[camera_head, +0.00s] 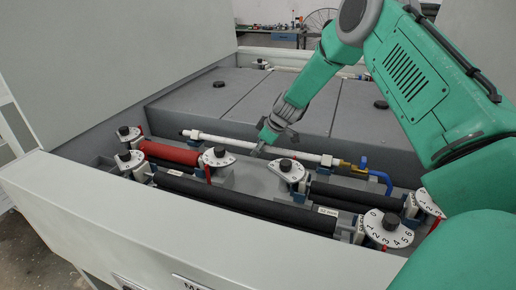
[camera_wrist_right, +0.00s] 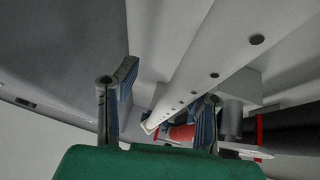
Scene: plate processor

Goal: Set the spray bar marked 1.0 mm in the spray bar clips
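A white spray bar (camera_head: 222,139) runs lengthwise along the inner wall of the processor, with a dark tip at its left end. Its right end meets a brass fitting (camera_head: 344,164). My right gripper (camera_head: 260,148) is above the middle of the bar, pointing down. In the right wrist view, the two fingers (camera_wrist_right: 160,108) stand apart with nothing visibly clamped. The perforated bar (camera_wrist_right: 196,86) shows beyond and between them; contact cannot be told. My left gripper is not in view.
A red roller (camera_head: 170,153) and black rollers (camera_head: 235,198) lie in front, between numbered white dials (camera_head: 387,229). A blue hose fitting (camera_head: 380,176) is at the bar's right. Grey covers (camera_head: 255,98) lie behind. The front wall (camera_head: 75,200) is raised.

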